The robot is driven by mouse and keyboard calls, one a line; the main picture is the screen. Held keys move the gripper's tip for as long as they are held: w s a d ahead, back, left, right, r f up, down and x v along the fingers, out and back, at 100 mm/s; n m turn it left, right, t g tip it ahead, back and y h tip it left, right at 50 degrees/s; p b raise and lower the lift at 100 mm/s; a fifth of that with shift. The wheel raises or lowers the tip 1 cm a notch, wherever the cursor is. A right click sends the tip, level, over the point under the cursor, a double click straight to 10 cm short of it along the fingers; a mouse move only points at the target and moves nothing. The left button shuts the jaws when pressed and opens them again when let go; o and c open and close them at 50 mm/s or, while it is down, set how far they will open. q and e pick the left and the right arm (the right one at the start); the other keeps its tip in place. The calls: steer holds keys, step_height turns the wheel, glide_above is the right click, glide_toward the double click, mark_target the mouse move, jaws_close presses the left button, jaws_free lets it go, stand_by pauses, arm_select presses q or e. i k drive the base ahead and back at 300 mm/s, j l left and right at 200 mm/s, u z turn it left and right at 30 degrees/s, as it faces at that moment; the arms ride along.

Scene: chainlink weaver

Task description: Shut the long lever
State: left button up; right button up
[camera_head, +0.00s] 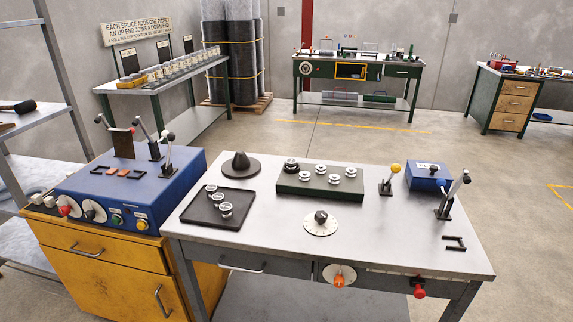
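Several levers show, and I cannot tell for sure which is the long lever. On the blue machine (130,190) at the left, a lever with a dark knob (146,132) leans to the left, and a shorter-looking lever (168,152) stands close beside it. Another lever (106,122) leans left at the machine's back left. On the grey table (270,230), a pair of black-knobbed levers (452,198) leans to the right at the right end. A yellow-knobbed lever (390,180) stands left of the small blue box (428,177). Neither of my grippers is in view.
The table also holds a black tray (192,221) with round parts, a dark green block (290,185) with several white discs, a black cone (239,168) and a dial (320,222). Workbenches stand behind. Open floor (530,230) lies to the right.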

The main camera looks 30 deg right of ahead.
mark_target(395, 168)
steer(key=z, duration=1.55)
steer(key=l, duration=0.15)
